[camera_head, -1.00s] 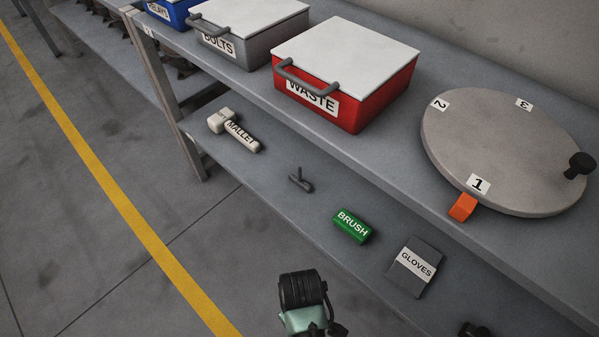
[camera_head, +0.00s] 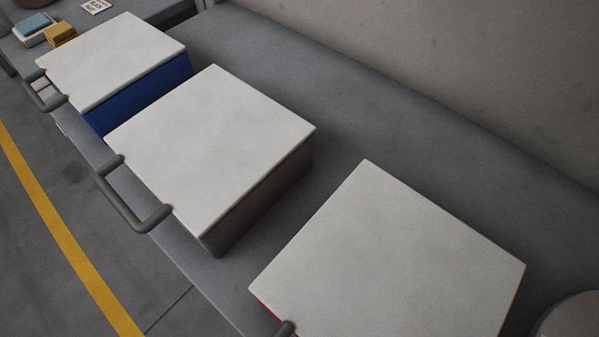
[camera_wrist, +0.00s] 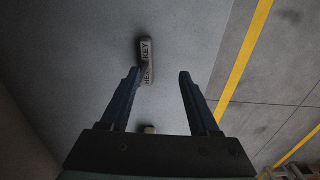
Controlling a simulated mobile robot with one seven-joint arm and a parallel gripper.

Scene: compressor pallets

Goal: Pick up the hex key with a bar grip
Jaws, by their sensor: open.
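The hex key (camera_wrist: 149,48) lies on a grey shelf surface in the wrist view. It is a short grey bar with a pale label reading HEX KEY, partly covered by the left finger's tip. My gripper (camera_wrist: 160,74) is open, its two dark fingers spread wide. The key lies just ahead of the fingertips, nearer the left one, and nothing is held. I cannot tell the height gap between fingers and key. The head view now shows neither the key nor my gripper.
A small pale object (camera_wrist: 149,129) shows between the fingers near the palm, mostly hidden. The shelf's edge and a floor with a yellow line (camera_wrist: 245,55) are at right. In the head view, lidded bins (camera_head: 210,150) with front handles stand on the upper bench.

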